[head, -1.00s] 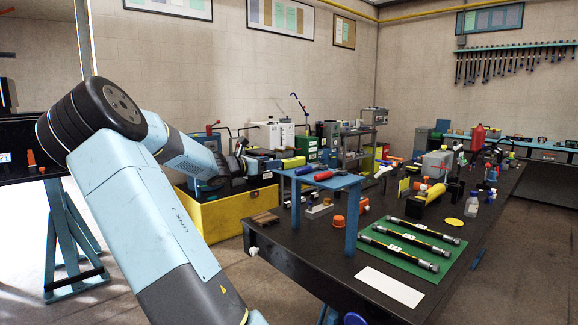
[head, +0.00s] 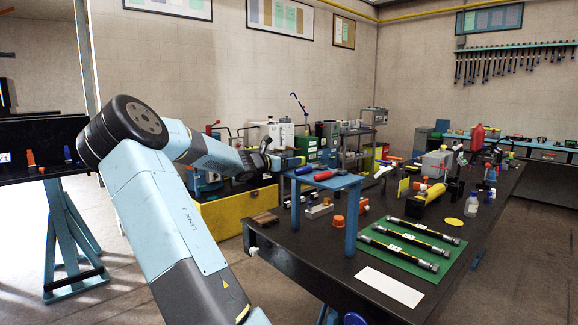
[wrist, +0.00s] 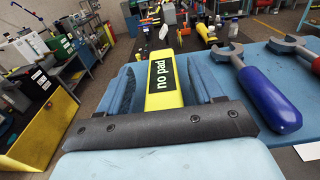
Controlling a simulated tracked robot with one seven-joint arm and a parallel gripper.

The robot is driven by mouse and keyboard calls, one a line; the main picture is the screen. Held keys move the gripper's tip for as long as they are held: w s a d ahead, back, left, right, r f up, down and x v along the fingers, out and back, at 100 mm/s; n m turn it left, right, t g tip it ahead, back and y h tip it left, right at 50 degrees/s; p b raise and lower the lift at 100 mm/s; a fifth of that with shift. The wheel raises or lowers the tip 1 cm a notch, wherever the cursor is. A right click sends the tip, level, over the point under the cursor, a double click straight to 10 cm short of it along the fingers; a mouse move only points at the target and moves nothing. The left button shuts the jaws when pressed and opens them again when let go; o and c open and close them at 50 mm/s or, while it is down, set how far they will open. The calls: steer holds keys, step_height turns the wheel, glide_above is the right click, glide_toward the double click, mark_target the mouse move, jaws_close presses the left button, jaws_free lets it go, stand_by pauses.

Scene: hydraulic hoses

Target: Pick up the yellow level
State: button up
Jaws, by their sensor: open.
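The yellow level (wrist: 163,98), with a black "no pad" label, lies on a small blue stand (head: 346,183). In the wrist view it points away from me between the two fingers of my gripper (wrist: 161,70). The fingers are apart, one on each side of it, with gaps showing; they are not closed on it. In the head view my gripper (head: 283,164) is at the left end of the stand, and the level is mostly hidden there.
A blue-handled wrench (wrist: 268,97) lies right of the level, with a red-handled tool (wrist: 309,62) beyond it. A yellow bin (head: 240,217) stands left of the dark workbench (head: 310,262). A green mat (head: 385,262) with hoses lies right of the stand.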

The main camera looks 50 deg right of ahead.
steer(key=shift+c, duration=0.3)
steer(key=c, duration=1.1)
steer(key=shift+o, duration=0.2)
